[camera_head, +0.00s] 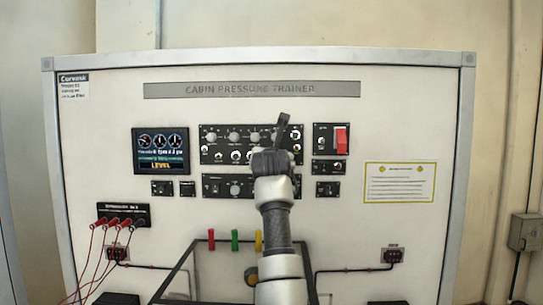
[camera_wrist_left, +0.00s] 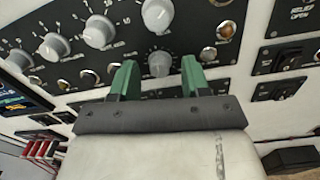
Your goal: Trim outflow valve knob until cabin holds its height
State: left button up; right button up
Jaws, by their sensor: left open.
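In the head view the dark trainer panel (camera_head: 222,145) carries rows of grey knobs and small switches. My left gripper (camera_head: 284,128) is in front of its right part and hides some controls. In the left wrist view my left gripper (camera_wrist_left: 160,80) is open, with green-tipped fingers pointing at the panel. A grey knob with tick marks (camera_wrist_left: 160,63) shows between the fingertips, and I cannot tell whether they touch it. Larger grey knobs (camera_wrist_left: 99,32) are in the row above. The labels are too small to tell which is the outflow valve knob. The display (camera_head: 161,150) shows three dials and yellow "LEVEL".
A red guarded switch (camera_head: 341,139) is right of the panel. A lower panel (camera_head: 214,186) sits beneath it. Red cables (camera_head: 92,255) hang at the lower left. Red, green and yellow handles (camera_head: 235,240) stand below.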

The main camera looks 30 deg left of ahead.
pick_arm(q)
jog(key=shift+w, duration=0.1)
grip_shut()
jog(key=n+b, duration=0.3)
jog(key=n, duration=0.1)
jog(key=shift+b, duration=0.3)
pick_arm(e)
jog(key=f, duration=0.3)
jog(key=shift+s+d+f, duration=0.2)
jog(key=shift+s+f, duration=0.1)
jog(key=shift+s, duration=0.05)
pick_arm(q)
grip_release()
